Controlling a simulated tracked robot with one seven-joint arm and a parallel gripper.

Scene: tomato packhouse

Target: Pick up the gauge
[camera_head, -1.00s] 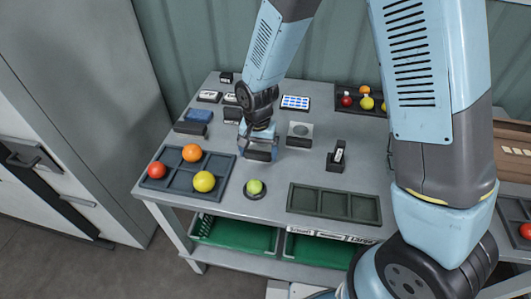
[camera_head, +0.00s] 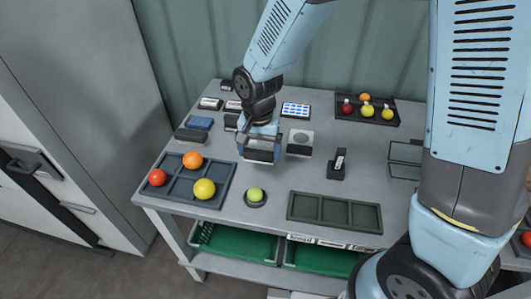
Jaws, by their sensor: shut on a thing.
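My gripper (camera_head: 261,153) is over the left middle of the table, shut on a small dark block that I take to be the gauge (camera_head: 262,157). My fingers hide most of it. Its clearance above the tabletop is hard to judge. The gripper is behind a green tomato (camera_head: 255,194) on a small round dark stand. It is just left of a grey block with a round disc on top (camera_head: 300,145).
A divided tray (camera_head: 223,170) with tomatoes is at the front left, an empty divided tray (camera_head: 334,208) at the front right. A dark labelled holder (camera_head: 337,167) stands right of the gripper. Green crates (camera_head: 237,243) sit below. Another fruit tray (camera_head: 350,113) is behind.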

